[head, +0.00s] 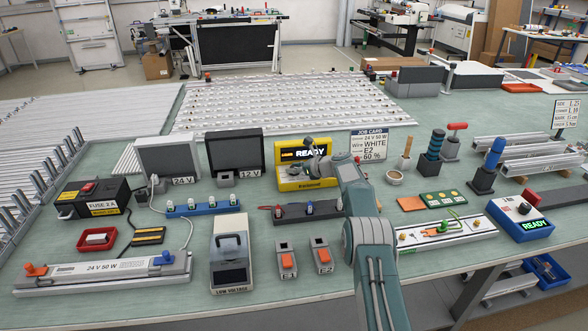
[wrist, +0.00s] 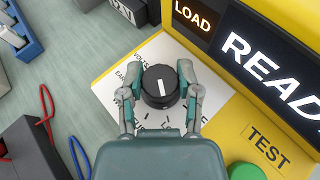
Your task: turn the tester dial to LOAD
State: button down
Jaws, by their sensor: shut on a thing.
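The yellow tester (head: 291,184) stands mid-table in the head view, its screen reading READY with a smaller lit LOAD box (wrist: 192,15) in the wrist view. Its black dial (wrist: 160,97) sits on a white label plate (wrist: 110,90). My gripper (wrist: 160,80) is shut on the dial, one finger on each side. The plate's printed words are partly covered by the fingers and not fully readable. In the head view my arm hides the dial.
A green button (wrist: 246,172) beside a TEST label lies right of the dial. A dark block (wrist: 32,150) with red and blue leads is at lower left. A job card (head: 369,145) stands right behind my arm. The E1 and E2 switches (head: 287,262) stand in front.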

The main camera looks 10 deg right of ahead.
jog(key=shift+c, duration=1.5)
grip_release()
jog(key=shift+w, duration=0.1)
jog(key=v, duration=1.2)
jog(key=shift+f, duration=0.1)
